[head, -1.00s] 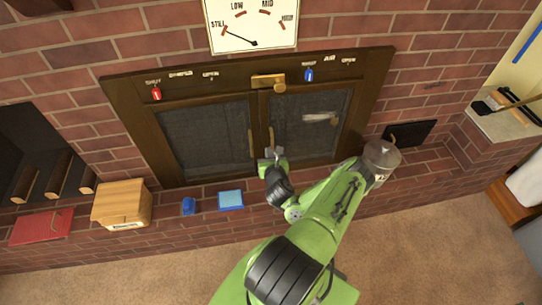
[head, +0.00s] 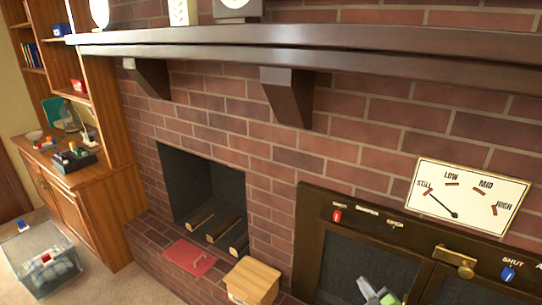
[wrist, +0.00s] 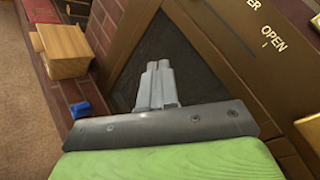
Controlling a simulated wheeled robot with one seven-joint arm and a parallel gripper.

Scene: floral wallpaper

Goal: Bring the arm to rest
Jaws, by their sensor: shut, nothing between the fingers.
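My gripper (wrist: 157,68) shows in the wrist view with its grey fingers together and nothing between them. It is in front of the dark mesh of the fireplace doors (wrist: 188,65), and I cannot tell how far from it. In the head view, only the tip of my arm and gripper (head: 372,290) shows at the bottom edge, in front of the left door. The rest of my arm is out of that view.
A wooden box (head: 253,281) and a red lid (head: 190,257) are on the brick hearth. Logs (head: 222,230) lie in the open recess. A blue object (wrist: 82,109) is near the gripper's left. The mantel (head: 330,62) juts out above. A gauge (head: 467,197) points near STILL.

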